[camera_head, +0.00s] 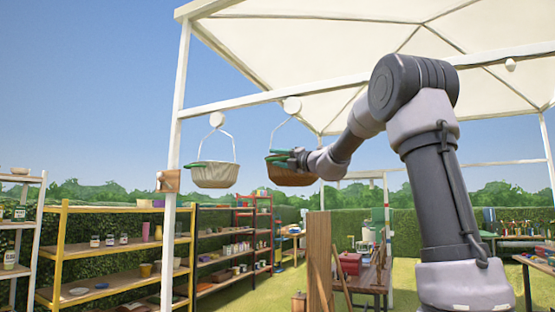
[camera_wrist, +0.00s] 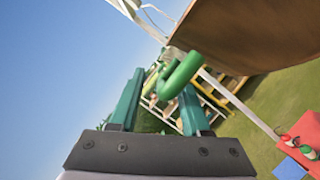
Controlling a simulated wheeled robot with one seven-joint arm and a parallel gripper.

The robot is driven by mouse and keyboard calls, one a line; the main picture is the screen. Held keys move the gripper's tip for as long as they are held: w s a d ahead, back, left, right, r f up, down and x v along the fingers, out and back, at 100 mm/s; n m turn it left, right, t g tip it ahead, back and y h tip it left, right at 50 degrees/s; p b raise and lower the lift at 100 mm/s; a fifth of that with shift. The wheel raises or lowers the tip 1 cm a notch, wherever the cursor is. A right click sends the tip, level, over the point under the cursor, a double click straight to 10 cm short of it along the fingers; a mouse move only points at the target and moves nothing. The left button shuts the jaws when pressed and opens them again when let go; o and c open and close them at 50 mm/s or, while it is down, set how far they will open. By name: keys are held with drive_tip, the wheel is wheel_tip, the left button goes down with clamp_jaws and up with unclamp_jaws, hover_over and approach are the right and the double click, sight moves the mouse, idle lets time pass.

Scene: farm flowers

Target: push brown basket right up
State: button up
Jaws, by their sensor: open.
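The brown basket (camera_head: 292,178) hangs from a white overhead bar in the head view, partly covered by my gripper. In the wrist view its brown side (camera_wrist: 255,35) fills the upper right.
A pale basket (camera_head: 214,176) hangs to the left from the same white bar (camera_head: 260,99). A white post (camera_head: 174,160) stands further left. Shelves (camera_head: 110,250) and a wooden board (camera_head: 318,262) stand below. Open sky lies between the two baskets.

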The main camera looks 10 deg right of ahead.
drive_tip(key=v, duration=1)
drive_tip(key=shift+s+d, duration=0.25)
drive_tip(key=shift+s, duration=0.05)
drive_tip(key=s+a+f+n+g+h, duration=0.2)
drive_tip(key=s+a+f+n+g, duration=0.2)
drive_tip(key=s+f+n, duration=0.45)
drive_tip(key=s+a+f+n+g+h, duration=0.1)
drive_tip(key=s+a+f+n+g, duration=0.4)
drive_tip(key=s+n, duration=0.6)
drive_tip(key=s+d+f+n+h, duration=0.7)
drive_tip(key=s+d+f+n, duration=0.2)
drive_tip(key=n, duration=0.8)
wheel_tip(320, 180, down, 4)
drive_tip(key=s, duration=0.2)
drive_tip(key=shift+s+r, duration=0.25)
drive_tip(key=shift+s, duration=0.05)
